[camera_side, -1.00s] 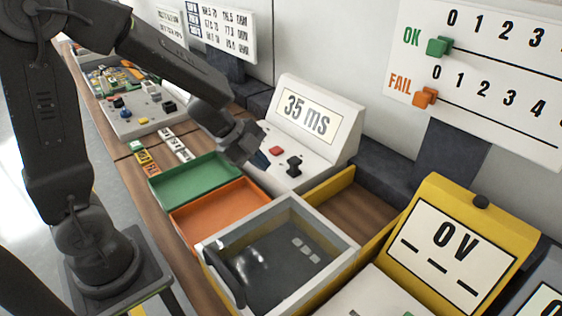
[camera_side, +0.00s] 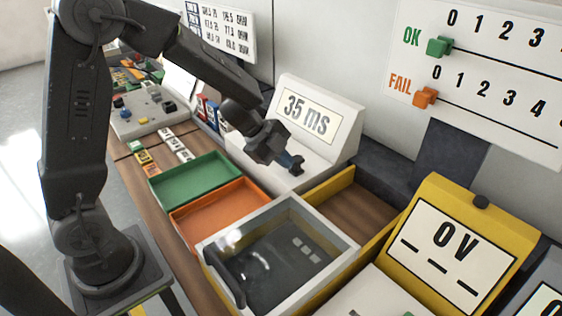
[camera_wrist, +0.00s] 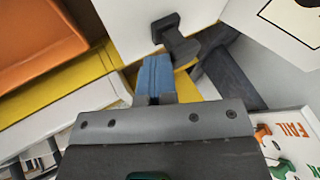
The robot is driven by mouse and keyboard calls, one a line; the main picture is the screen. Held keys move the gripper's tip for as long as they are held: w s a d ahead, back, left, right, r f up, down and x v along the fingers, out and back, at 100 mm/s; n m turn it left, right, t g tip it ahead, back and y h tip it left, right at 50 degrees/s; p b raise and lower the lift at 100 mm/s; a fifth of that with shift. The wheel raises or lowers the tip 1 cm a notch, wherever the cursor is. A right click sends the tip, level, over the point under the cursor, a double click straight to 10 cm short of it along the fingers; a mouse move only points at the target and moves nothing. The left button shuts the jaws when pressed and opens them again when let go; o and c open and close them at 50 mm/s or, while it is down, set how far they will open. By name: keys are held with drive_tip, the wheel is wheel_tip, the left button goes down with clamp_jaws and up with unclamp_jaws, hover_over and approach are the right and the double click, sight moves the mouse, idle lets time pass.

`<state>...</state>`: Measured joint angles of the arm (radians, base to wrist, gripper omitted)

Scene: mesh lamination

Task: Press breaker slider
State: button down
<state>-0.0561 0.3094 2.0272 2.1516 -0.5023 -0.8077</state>
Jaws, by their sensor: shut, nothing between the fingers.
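The breaker tester is a white console (camera_side: 322,140) with a sloped screen reading "35 ms". Its black slider (camera_side: 298,168) is on the console's lower panel, partly behind my fingers in the side view. In the wrist view the black slider (camera_wrist: 180,42) stands on the white panel, just above and to the right of my fingertips. My gripper (camera_side: 288,160) is shut and empty, its blue fingers close by the slider.
A green tray (camera_side: 195,180) and an orange tray (camera_side: 222,205) lie in front of the console. A grey-framed box (camera_side: 325,240) with a dark lid stands nearer. A yellow meter (camera_side: 455,245) reading "0V" is at the right. A counter board (camera_side: 490,80) with OK and FAIL sliders hangs behind.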

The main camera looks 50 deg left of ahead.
sight(298, 157)
drive_tip(key=shift+w, duration=2.3)
drive_tip(key=shift+s, duration=0.1)
drive_tip(key=shift+s, duration=0.35)
drive_tip(key=s, duration=0.3)
drive_tip(key=v, duration=1)
drive_tip(key=shift+s, duration=0.2)
